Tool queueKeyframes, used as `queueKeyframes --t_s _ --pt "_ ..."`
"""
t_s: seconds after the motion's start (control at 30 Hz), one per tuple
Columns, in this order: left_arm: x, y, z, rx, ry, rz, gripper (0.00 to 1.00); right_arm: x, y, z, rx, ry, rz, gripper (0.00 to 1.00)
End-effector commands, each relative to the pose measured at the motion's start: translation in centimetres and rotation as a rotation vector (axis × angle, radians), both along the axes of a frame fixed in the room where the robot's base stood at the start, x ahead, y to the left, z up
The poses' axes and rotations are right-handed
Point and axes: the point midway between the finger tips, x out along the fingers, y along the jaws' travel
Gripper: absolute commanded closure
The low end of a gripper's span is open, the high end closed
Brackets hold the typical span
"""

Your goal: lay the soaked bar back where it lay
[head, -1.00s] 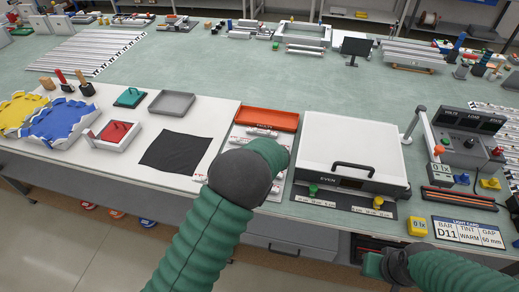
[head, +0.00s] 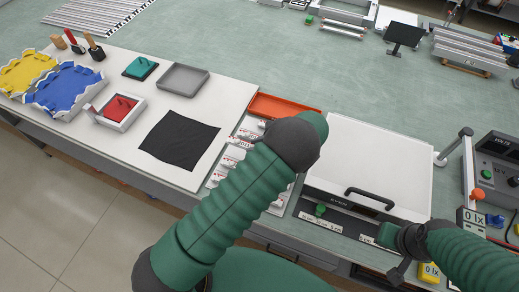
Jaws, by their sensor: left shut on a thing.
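My left arm reaches in from the bottom, and its sleeve and dark elbow cover much of the strip mat (head: 217,174). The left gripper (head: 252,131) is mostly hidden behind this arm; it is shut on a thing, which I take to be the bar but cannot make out. White labelled bars (head: 228,163) lie on the mat beside the arm. The white light box (head: 385,160), with a black handle, stands right of the arm with its lid down. My right arm comes in from the right; its end is by the box's front panel and its jaws are unclear.
An orange tray (head: 277,104) lies behind the mat. A black cloth (head: 180,140), a grey tray (head: 183,80) and a red-filled white tray (head: 118,112) lie left on the white board. A grey post (head: 455,146) and a meter box (head: 499,162) stand right of the light box.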

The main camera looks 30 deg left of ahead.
Motion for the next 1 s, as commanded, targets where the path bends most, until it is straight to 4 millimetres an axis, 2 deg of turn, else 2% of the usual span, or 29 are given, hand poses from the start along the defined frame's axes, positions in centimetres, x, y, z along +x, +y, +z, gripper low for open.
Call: queueKeyframes --t_s 0.23,0.47,0.5,0.63,1.0 --pt "0.4 0.0 -4.3 0.002 0.004 -0.001 1.0 0.0 0.0 1.1 0.0 0.0 0.0 1.0" --pt "0.3 -0.1 -4.9 -0.001 0.0 0.0 1.0 0.0 0.0 1.0 0.0 0.0 0.0 1.0" --pt "0.3 -0.1 -4.9 -0.001 0.001 -0.001 0.69 0.0 0.0 1.0 0.0 0.0 0.0 1.0" --pt "0.3 -0.1 -4.9 -0.001 0.001 0.0 0.52 0.0 0.0 0.9 0.0 0.0 0.0 1.0" --pt "0.4 -0.5 -4.5 -0.001 0.001 -0.001 0.52 0.0 0.0 0.8 0.0 0.0 0.0 1.0"
